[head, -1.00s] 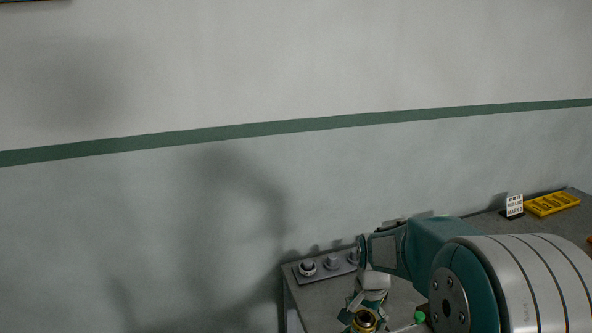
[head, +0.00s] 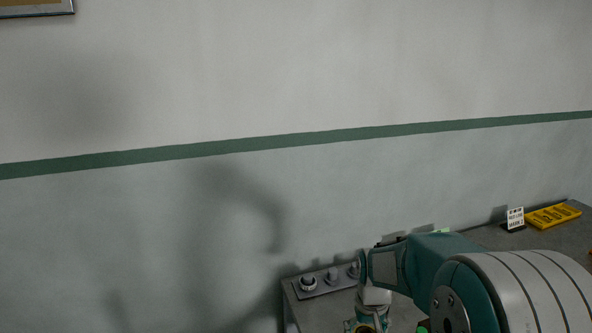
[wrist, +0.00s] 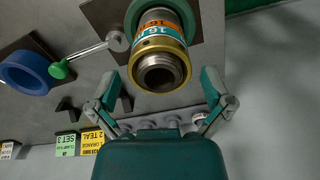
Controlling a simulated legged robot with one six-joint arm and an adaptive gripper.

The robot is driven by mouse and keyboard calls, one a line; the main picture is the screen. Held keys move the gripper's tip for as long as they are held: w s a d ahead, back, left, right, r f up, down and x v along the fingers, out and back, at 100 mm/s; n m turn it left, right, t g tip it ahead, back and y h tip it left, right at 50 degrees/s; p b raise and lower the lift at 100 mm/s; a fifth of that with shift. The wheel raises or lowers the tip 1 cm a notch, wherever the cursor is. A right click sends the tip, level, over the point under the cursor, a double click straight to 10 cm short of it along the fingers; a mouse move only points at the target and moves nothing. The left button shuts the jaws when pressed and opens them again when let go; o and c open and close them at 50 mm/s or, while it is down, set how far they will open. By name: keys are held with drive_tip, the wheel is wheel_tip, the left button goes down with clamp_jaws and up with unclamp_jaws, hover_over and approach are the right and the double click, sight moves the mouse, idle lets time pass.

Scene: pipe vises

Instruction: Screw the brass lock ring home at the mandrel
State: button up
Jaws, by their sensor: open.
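In the wrist view the brass ring (wrist: 173,47) sits around the mandrel, behind its dark, hollow, threaded end (wrist: 160,76). Bands with teal and orange markings and a green collar lie beyond the ring. My gripper (wrist: 162,78) is open, with one finger on each side of the threaded end and clear gaps to both. Nothing is held. How far the ring is turned on cannot be told. In the head view my arm hides most of the work spot, and the fingers are not clear at the bottom edge.
A silver lever with a green knob (wrist: 59,70) sticks out left of the mandrel. A blue ring (wrist: 26,72) and label cards (wrist: 91,140) lie further left. A rack with grey posts (head: 332,277) stands at the bench edge. A yellow tray (head: 552,215) is at the back right.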

drive_tip(key=shift+c, duration=0.3)
drive_tip(key=c, duration=1)
drive_tip(key=m, duration=0.7)
drive_tip(key=shift+f, duration=0.1)
drive_tip(key=shift+c, duration=0.2)
drive_tip(key=m, duration=0.4)
drive_tip(key=shift+s, duration=0.1)
drive_tip(key=m, duration=0.3)
drive_tip(key=shift+m, duration=0.6)
drive_tip(key=o, duration=0.5)
drive_tip(key=c, duration=0.6)
